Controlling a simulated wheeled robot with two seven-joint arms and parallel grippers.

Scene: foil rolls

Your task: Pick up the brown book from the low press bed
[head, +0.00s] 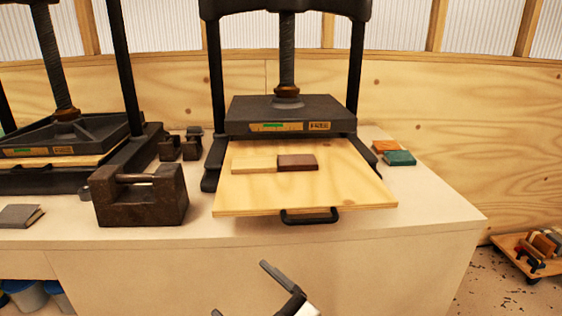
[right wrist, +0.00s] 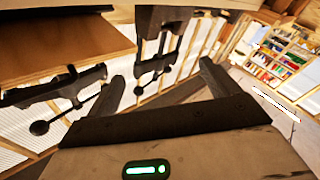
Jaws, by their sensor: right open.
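The brown book (head: 298,162) lies flat on the light wooden board (head: 330,190) that sticks out of the front of the middle press (head: 287,112). A pale, cream-coloured flat block or book (head: 254,165) lies against or very near its left side. The board has a dark handle (head: 310,216) on its front edge. My right gripper (head: 240,289) is low in the head view, in front of the bench and well short of the book. Its fingers are apart and empty, and they also show in the right wrist view (right wrist: 160,82). My left gripper is not in view.
The platen (head: 289,114) hangs behind the book, between two dark posts. A rusty iron weight (head: 140,195) and a second press (head: 65,150) stand on the left. An orange book (head: 385,146) and a teal one (head: 400,158) lie right of the board. The bench's front right is clear.

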